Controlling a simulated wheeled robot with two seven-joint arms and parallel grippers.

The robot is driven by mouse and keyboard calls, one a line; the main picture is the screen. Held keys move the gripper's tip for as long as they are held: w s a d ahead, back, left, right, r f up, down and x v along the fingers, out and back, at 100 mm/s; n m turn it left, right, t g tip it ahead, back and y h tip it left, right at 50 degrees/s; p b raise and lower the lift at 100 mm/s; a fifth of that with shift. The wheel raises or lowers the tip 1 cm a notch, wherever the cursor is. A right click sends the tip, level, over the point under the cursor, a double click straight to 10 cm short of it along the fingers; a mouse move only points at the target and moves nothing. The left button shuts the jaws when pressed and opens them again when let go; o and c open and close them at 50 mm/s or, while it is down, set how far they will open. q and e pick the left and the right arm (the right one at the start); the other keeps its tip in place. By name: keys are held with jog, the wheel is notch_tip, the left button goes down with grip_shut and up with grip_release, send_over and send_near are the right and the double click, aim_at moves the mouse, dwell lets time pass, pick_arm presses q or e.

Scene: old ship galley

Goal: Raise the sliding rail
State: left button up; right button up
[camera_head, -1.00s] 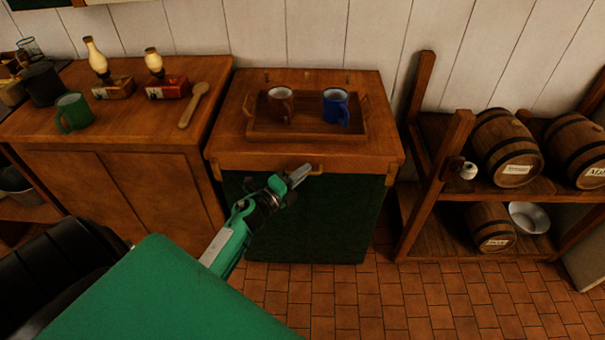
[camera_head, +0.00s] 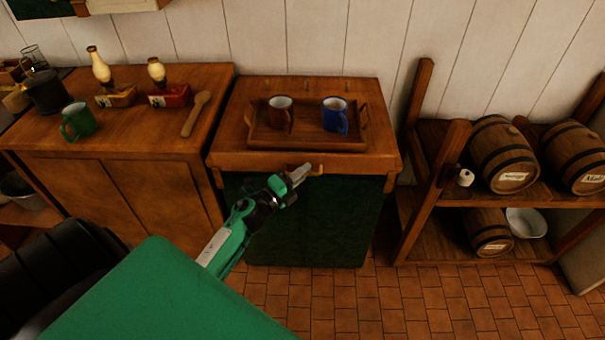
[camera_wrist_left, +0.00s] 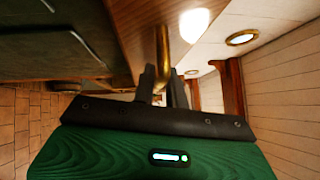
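The sliding rail (camera_head: 262,161) looks to be the wooden strip along the front edge of the middle cabinet, under its top. A brass handle (camera_head: 317,169) sits on its front. My left gripper (camera_head: 303,173) is at this handle. In the left wrist view the handle (camera_wrist_left: 163,42) runs down between the two dark fingers (camera_wrist_left: 162,85), which look closed on it. The rail's wood (camera_wrist_left: 140,20) shows just beside the handle. The handle's lower end is hidden by the gripper. My right gripper is not in view.
A wooden tray (camera_head: 262,135) on the cabinet holds a brown mug (camera_head: 281,112) and a blue mug (camera_head: 335,115). A counter (camera_head: 150,125) with lamps and a green mug (camera_head: 78,121) stands left. A barrel rack (camera_head: 429,205) stands right. Floor (camera_head: 340,300) in front is clear.

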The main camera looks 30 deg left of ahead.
pick_arm(q)
jog(key=o, duration=0.3)
jog(key=shift+r, duration=0.25)
jog(key=shift+f, duration=0.1)
jog(key=shift+s+f, duration=0.1)
